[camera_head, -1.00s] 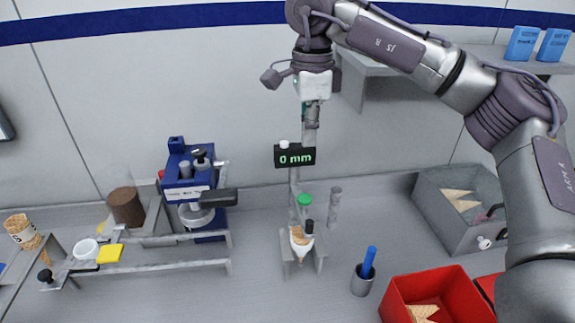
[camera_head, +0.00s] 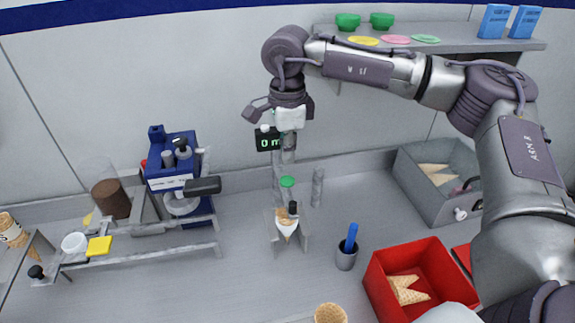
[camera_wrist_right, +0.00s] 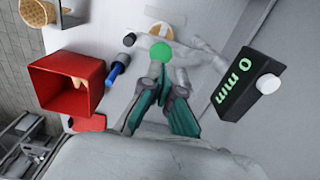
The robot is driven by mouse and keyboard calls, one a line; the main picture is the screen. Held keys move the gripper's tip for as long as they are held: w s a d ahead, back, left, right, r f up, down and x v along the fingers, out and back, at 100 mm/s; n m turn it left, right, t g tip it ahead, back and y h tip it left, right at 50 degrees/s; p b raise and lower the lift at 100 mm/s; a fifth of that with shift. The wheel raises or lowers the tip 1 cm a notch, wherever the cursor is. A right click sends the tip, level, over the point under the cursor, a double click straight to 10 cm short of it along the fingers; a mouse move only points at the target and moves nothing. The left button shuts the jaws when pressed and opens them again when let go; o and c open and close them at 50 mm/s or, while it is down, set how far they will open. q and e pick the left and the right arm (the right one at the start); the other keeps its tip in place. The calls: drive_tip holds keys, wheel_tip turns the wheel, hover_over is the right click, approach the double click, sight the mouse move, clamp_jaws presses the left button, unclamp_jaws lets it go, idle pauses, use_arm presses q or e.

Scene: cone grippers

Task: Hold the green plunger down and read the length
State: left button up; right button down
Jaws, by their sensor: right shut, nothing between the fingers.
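The green plunger (camera_head: 287,182) is a round cap on top of the measuring stand, above a cone (camera_head: 287,226) in the holder with a black knob beside it. My right gripper (camera_head: 288,156) points down just above the plunger, its fingers shut and empty. In the right wrist view the teal-padded fingers (camera_wrist_right: 168,78) sit close to the green cap (camera_wrist_right: 161,53); I cannot tell whether they touch it. The black display (camera_head: 270,140) is partly covered by my gripper in the head view. In the right wrist view the display (camera_wrist_right: 248,85) reads "0 mm". My left gripper is out of view.
A cup with a blue tool (camera_head: 347,254) and a red bin (camera_head: 376,283) of cones stand to the right. A grey bin (camera_head: 440,203) is behind them. A blue machine (camera_head: 177,168) stands left. A wall shelf (camera_head: 470,52) is behind my right arm.

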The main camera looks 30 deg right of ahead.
sight(287, 180)
wheel_tip(287, 180, down, 4)
drive_tip(key=shift+r+p, duration=0.1)
drive_tip(key=shift+p, duration=0.65)
drive_tip(key=shift+f, duration=0.7)
